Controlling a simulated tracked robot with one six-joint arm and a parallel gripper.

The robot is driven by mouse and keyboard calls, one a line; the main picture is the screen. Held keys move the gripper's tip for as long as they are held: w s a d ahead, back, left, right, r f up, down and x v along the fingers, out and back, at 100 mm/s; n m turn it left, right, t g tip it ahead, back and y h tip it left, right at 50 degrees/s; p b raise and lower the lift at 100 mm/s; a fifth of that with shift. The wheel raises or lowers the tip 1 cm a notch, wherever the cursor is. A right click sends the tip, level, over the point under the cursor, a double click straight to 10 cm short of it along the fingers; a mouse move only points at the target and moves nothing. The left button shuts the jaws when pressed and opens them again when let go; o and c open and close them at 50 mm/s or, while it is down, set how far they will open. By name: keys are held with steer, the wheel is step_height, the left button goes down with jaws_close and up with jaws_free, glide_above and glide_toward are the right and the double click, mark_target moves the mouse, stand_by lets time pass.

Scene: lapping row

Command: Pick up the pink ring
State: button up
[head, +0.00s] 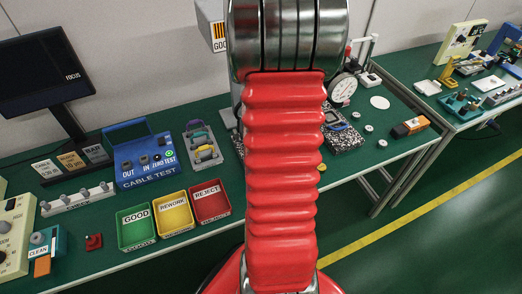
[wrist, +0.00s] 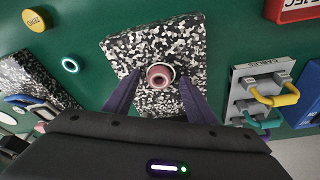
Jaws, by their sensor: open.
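The pink ring (wrist: 159,77) is near the middle of the wrist view, over a black-and-white speckled block (wrist: 140,45). Its round opening faces the camera. My gripper (wrist: 159,74) is open, with one purple finger to the left of the ring and the other to its right. A gap shows between each finger and the ring. I cannot tell how high the fingertips are above the block. In the head view my red arm hides the ring and the gripper.
A cable rack (wrist: 262,90) stands right of the block. A blue-white ring (wrist: 70,64) and a yellow ZERO button (wrist: 37,20) lie left on the green bench. The REJECT bin (head: 211,202) is left of my arm.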

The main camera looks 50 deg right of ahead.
steer(key=shift+c, duration=0.5)
steer(key=c, duration=1.1)
step_height(320, 180, up, 10)
stand_by(0.4)
